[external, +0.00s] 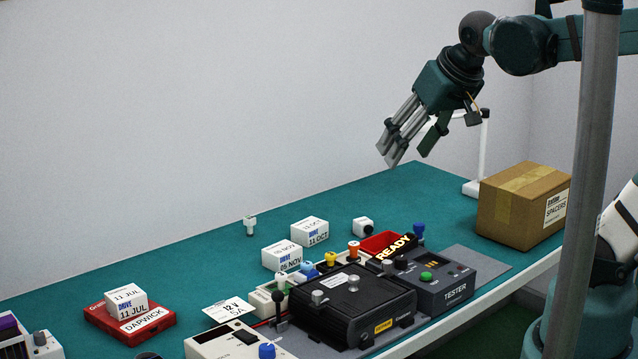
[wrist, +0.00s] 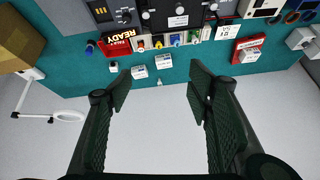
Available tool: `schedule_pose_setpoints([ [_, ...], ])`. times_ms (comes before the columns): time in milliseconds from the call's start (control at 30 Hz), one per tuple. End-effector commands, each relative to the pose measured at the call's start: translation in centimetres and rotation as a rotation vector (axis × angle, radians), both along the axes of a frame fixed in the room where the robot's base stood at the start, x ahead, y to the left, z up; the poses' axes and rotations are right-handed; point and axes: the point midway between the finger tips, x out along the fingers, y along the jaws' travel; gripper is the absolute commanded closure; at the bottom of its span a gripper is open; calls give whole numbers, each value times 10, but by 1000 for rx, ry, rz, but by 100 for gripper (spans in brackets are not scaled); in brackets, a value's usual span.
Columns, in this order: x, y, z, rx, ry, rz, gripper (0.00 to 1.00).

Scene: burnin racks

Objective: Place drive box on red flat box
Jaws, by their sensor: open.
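The red flat box (external: 160,327), labelled DAPWICK, lies at the left of the green bench. A white drive box (external: 127,301) marked 11 JUL sits on top of it. Two more white drive boxes stand mid-bench, one marked 05 NOV (external: 282,255) and one marked 11 OCT (external: 309,231). My gripper (external: 408,153) is open and empty, high above the bench and right of these boxes. In the wrist view my open gripper (wrist: 157,85) has the two drive boxes (wrist: 139,72) (wrist: 164,61) beyond its fingers. The red flat box (wrist: 239,50) shows further right there.
A black rack (external: 350,300) and a tester (external: 438,283) stand along the front edge. Colored knobs and a red READY tray (external: 378,242) sit behind them. A cardboard carton (external: 522,205) and a white stand (external: 484,150) are at right. The back of the bench is mostly clear.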

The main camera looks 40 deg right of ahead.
Motion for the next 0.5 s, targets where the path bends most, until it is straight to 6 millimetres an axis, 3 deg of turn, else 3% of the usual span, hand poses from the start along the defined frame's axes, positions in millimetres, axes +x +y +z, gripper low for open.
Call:
schedule_pose_setpoints([
  [200, -29, -15, -16, -66, -39, 70, 49],
  [500, -44, -22, -25, -107, -60, 112, 49],
])
